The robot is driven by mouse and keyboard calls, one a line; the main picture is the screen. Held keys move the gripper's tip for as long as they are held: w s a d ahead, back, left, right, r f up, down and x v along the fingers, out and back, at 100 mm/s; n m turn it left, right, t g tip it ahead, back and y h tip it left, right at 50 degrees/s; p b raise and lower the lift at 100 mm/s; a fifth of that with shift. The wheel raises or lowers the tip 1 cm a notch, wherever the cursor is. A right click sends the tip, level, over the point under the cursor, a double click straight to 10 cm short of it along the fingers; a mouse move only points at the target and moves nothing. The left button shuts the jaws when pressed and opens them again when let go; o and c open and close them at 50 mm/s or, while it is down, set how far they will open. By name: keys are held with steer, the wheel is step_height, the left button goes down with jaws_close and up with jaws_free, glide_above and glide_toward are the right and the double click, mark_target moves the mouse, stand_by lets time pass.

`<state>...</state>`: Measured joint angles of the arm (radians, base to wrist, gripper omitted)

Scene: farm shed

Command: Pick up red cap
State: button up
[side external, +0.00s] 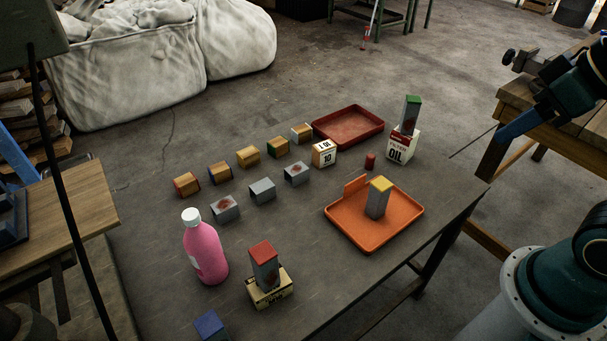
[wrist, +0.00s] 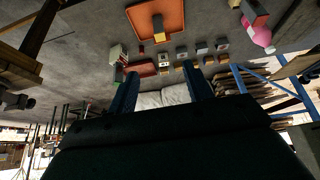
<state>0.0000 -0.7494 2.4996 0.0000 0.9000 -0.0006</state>
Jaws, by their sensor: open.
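A small red cylinder, which I take as the red cap (side external: 370,161), stands on the dark table in the side external view. It is between the orange tray and the white oil carton, apart from both.
The orange tray (side external: 340,226) holds a yellow-topped grey block (side external: 377,200). A white oil carton (side external: 402,146) carries a green-topped block (side external: 411,113). A red tray (side external: 348,126), several small blocks, a pink bottle (side external: 205,248) and a red-topped block (side external: 264,264) on a box share the table.

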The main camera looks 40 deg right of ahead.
steer(key=shift+w, duration=0.1)
steer(key=w+d+f+n+g, duration=0.1)
steer(key=w+d+f+n, duration=0.15)
steer(key=w, duration=0.85)
steer(key=w+d+f+n+g, duration=0.1)
steer(key=w+d+n+g, duration=0.2)
steer(key=w, duration=0.8)
steer(key=w+d+f+n, duration=0.2)
steer(key=w+d+f, duration=0.2)
steer(key=f, duration=0.6)
steer(key=w+d+f+n+y, duration=0.1)
steer(key=w+d+f+n, duration=0.2)
steer(key=w+f, duration=0.5)
step_height(320, 180, down, 4)
steer(key=shift+w+d+r+n+g, duration=0.25)
steer(key=shift+d+n+g, duration=0.15)
steer(key=shift+d, duration=0.4)
steer(key=shift+f, duration=0.1)
